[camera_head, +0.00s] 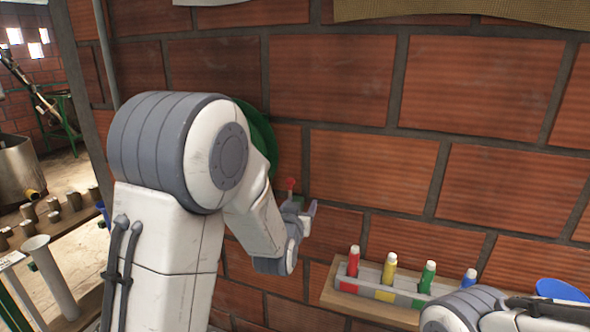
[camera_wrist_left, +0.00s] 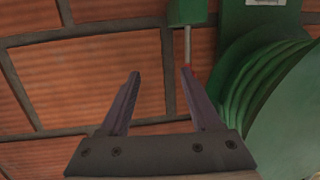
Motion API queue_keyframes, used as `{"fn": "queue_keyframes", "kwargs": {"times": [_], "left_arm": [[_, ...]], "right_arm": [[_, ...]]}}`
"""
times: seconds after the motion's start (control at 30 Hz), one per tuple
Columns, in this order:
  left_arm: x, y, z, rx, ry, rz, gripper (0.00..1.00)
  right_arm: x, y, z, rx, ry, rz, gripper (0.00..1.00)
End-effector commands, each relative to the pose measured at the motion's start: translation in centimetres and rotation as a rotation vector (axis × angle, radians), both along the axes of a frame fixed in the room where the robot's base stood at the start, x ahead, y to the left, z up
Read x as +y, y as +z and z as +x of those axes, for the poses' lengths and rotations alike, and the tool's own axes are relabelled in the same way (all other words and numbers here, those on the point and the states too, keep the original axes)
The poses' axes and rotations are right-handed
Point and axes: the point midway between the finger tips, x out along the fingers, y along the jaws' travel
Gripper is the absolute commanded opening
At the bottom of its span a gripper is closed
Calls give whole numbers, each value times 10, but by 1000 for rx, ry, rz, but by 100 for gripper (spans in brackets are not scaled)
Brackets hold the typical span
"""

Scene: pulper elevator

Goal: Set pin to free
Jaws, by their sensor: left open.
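A thin metal pin (camera_wrist_left: 187,45) with a red tip sticks out of a small green block (camera_wrist_left: 187,12) in the left wrist view. Its red tip (camera_head: 290,184) also shows in the head view, just above my left gripper (camera_head: 304,213). In the left wrist view my left gripper (camera_wrist_left: 160,74) is open with nothing between its fingers. The right-hand finger's tip is close to the red tip; I cannot tell whether they touch. A large ribbed green housing (camera_wrist_left: 275,90) lies to the right, and part of it (camera_head: 258,135) shows behind my left arm. My right gripper is out of view.
A brick wall (camera_head: 370,175) stands close behind. A wooden shelf (camera_head: 375,308) at the lower right holds a rack of red, yellow, green and blue tubes. A blue bowl (camera_head: 560,290) is at its right. A bench with metal pieces (camera_head: 55,215) is at left.

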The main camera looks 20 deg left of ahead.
Motion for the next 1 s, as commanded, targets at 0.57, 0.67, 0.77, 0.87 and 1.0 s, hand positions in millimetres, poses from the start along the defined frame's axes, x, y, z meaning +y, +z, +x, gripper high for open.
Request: {"fn": "queue_keyframes", "kwargs": {"times": [0.57,0.67,0.77,0.87,1.0], "left_arm": [[52,28,62,-153,92,34,64],[56,28,79,-153,92,34,64],[58,27,94,-153,91,34,64],[60,26,104,-154,90,34,64],[61,25,111,-154,90,34,64]], "right_arm": [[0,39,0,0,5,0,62],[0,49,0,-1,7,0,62],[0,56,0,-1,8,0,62],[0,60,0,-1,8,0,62],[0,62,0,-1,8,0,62]]}}
